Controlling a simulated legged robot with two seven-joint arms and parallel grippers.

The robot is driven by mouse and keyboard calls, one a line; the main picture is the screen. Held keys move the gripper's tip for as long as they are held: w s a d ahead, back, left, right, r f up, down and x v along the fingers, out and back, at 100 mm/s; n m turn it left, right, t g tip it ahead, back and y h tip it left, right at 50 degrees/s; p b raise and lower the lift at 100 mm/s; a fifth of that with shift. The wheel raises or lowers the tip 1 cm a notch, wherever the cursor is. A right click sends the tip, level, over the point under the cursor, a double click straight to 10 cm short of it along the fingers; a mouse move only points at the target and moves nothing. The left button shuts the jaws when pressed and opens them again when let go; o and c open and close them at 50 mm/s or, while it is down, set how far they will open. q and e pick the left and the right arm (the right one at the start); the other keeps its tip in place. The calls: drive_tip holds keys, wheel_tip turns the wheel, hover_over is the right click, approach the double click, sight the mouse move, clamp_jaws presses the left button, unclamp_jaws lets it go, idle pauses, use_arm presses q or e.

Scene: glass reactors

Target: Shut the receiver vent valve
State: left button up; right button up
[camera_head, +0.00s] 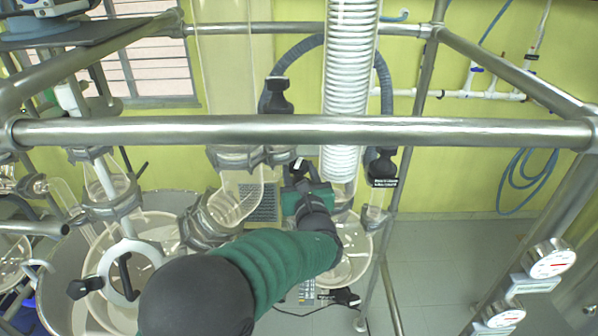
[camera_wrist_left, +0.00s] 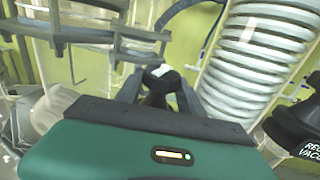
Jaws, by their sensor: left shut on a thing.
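My right gripper is in neither view.
A black fitting labelled in part "VACU" (camera_wrist_left: 298,128) stands right of the gripper. The coiled condenser (camera_head: 351,75) rises close by. A metal rail (camera_head: 450,131) crosses in front. The glass elbow (camera_head: 232,198) and reactor vessel (camera_head: 150,228) are to the left. Gauges (camera_head: 549,259) are at right.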

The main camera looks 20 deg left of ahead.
use_arm(q)
drive_tip(key=o, duration=0.9)
drive_tip(key=shift+r, duration=0.3)
drive_tip(key=shift+o, duration=1)
drive_tip(key=shift+w, duration=0.1)
drive_tip(key=shift+w+f, duration=0.2)
drive_tip(key=shift+f, duration=0.1)
drive_tip(key=shift+s+d+f, duration=0.1)
drive_tip(key=shift+s, duration=0.1)
drive_tip(key=b+v, duration=0.7)
drive_tip(key=v, duration=0.9)
drive_tip(key=shift+d, duration=0.2)
